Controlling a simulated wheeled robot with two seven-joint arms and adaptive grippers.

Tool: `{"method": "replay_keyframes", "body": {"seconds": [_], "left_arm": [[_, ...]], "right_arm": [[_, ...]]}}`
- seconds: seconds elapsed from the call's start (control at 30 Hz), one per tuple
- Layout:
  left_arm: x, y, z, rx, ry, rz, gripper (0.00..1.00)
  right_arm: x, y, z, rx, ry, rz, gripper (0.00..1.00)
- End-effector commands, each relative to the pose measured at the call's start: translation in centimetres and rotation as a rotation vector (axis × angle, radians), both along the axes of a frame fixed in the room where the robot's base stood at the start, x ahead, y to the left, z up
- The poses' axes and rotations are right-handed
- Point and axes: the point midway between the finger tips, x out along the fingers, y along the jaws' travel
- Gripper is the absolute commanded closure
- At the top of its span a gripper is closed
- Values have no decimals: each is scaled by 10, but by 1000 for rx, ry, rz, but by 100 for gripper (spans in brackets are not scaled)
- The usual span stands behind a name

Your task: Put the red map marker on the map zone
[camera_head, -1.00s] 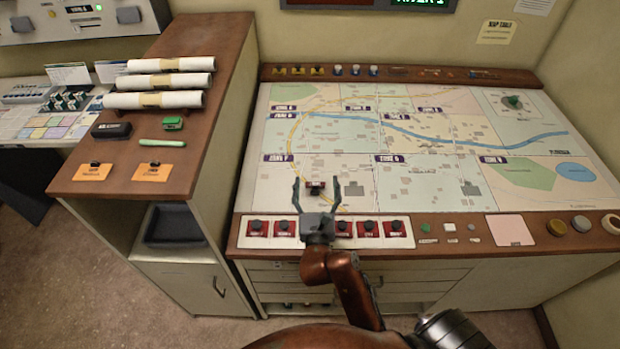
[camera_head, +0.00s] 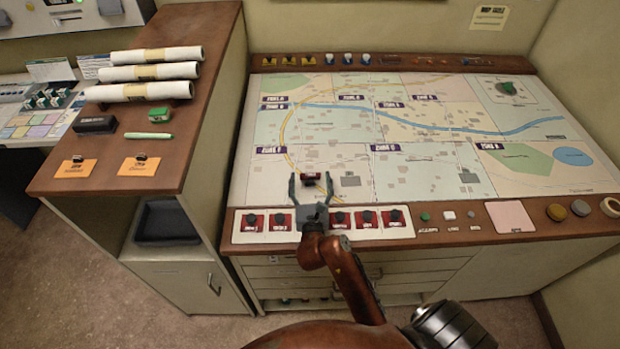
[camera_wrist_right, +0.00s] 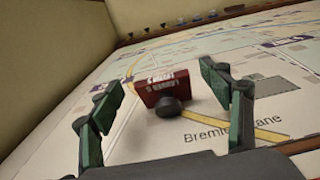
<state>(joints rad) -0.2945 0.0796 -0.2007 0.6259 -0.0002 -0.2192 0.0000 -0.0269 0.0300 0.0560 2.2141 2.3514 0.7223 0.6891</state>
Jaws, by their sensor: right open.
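The red map marker (camera_head: 311,179) lies on the map table (camera_head: 420,178), in the zone at the lower left of the map. My right gripper (camera_head: 311,184) is open, with its fingers on either side of the marker. In the right wrist view the red block with a dark round knob (camera_wrist_right: 168,90) sits between the spread green-padded fingers (camera_wrist_right: 160,100), apart from both. A yellow line and printed street lettering show beneath it. My left gripper is not in view.
Several red markers (camera_head: 279,223) sit in a white strip along the front ledge. More small markers (camera_head: 290,60) stand on the back ledge. A wooden cabinet with rolled maps (camera_head: 150,72) stands at left. Much of the map's right side is clear.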

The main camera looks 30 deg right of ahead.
Motion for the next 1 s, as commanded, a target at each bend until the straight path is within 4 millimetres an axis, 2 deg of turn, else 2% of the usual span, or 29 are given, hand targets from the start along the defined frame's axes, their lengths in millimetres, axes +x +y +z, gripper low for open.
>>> {"method": "replay_keyframes", "body": {"seconds": [0.13,0.43,1.0], "left_arm": [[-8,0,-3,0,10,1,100],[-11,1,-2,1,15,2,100],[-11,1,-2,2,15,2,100]], "right_arm": [[15,-9,-1,-1,1,0,29],[18,-12,-1,0,1,-1,30],[18,-11,-1,1,1,-1,69]]}}
